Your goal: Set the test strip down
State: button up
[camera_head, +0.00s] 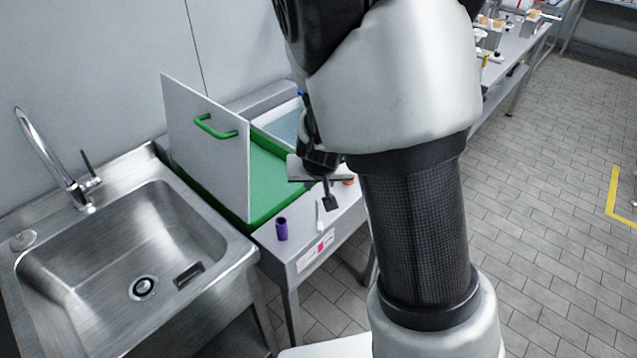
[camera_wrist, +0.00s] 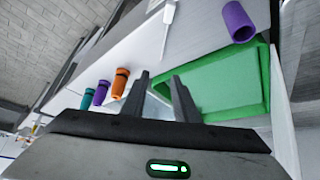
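A thin white strip (camera_head: 319,215), which looks like the test strip, appears to lie on the grey bench edge (camera_head: 300,245) in front of the green tray. It also shows at the top of the wrist view (camera_wrist: 168,22). My gripper (camera_head: 328,199) is above the bench, close to the strip and partly hidden by my arm in the head view. In the wrist view my gripper (camera_wrist: 160,78) has its two dark fingers apart, with nothing visible between them. The strip is beyond the fingertips, apart from them.
A purple cup (camera_head: 281,229) stands left of the strip. Orange (camera_wrist: 121,83), purple (camera_wrist: 101,92) and teal (camera_wrist: 88,99) tubes stand on its other side. Behind are the green tray (camera_head: 258,213), an upright white panel with green handle (camera_head: 214,127), and a sink (camera_head: 130,250) at left.

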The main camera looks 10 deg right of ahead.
jog(key=s+a+r+y+p, duration=0.2)
jog(key=s+r+p, duration=0.35)
jog(key=r, duration=0.45)
jog(key=s+a+r+y+p, duration=0.2)
jog(key=s+r+p, duration=0.2)
jog(key=s+r, duration=0.5)
jog(key=s+d+r+n+h, duration=0.1)
jog(key=s+d+r+h, duration=0.2)
jog(key=s+r, duration=0.7)
jog(key=shift+d+r+n+g, duration=0.3)
jog(key=shift+d+r+n, duration=0.15)
jog(key=shift+d, duration=0.7)
